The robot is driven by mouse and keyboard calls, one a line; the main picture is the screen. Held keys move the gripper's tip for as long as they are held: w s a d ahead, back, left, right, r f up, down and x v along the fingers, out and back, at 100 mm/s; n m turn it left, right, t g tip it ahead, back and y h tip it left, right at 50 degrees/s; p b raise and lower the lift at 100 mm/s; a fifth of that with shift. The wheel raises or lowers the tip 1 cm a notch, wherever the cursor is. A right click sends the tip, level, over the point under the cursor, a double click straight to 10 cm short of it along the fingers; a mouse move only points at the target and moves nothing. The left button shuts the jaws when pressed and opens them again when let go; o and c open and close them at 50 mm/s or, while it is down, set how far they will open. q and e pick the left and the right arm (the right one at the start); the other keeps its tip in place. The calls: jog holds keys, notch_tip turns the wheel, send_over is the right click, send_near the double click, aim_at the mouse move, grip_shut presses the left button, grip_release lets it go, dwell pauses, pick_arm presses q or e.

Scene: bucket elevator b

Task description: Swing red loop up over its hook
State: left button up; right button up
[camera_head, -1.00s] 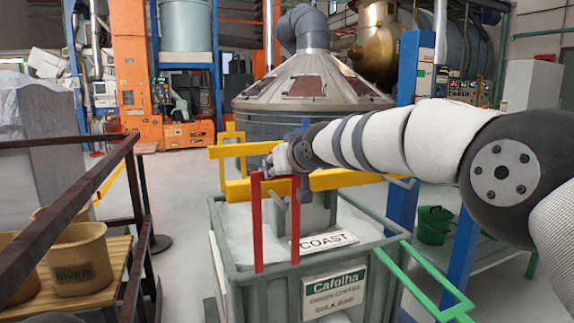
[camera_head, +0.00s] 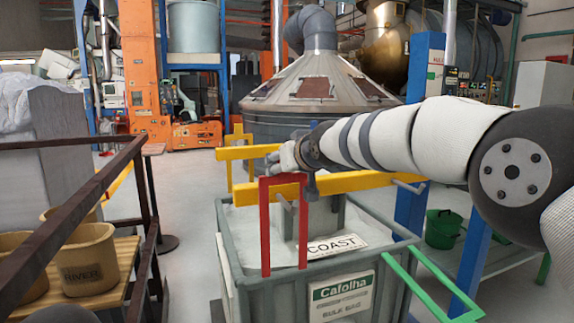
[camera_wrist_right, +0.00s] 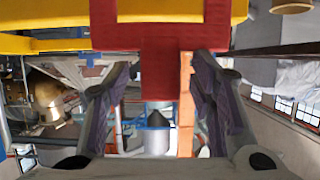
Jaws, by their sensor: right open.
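The red loop (camera_head: 265,232) stands upright at the near side of a grey-green bin, with its top bar level with the yellow bar. A grey hook (camera_head: 286,202) on the yellow bar shows through the loop; the loop appears in front of it, but I cannot tell whether it hangs on it. My right gripper (camera_head: 291,158) is just above and behind the loop's top bar. In the right wrist view the red loop (camera_wrist_right: 132,39) crosses the top, and a red strip hangs between the spread, open fingers of the gripper (camera_wrist_right: 160,75). Contact is unclear. My left gripper is out of view.
The bin (camera_head: 248,270) holds pale material and a COAST sign (camera_head: 335,246). The yellow bar (camera_head: 350,182) has another hook at right. A green loop (camera_head: 440,283) slopes down toward the front right. A dark railing (camera_head: 90,190) and tan buckets (camera_head: 88,260) are left.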

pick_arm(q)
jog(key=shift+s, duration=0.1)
pick_arm(e)
jog(key=v, duration=1.2)
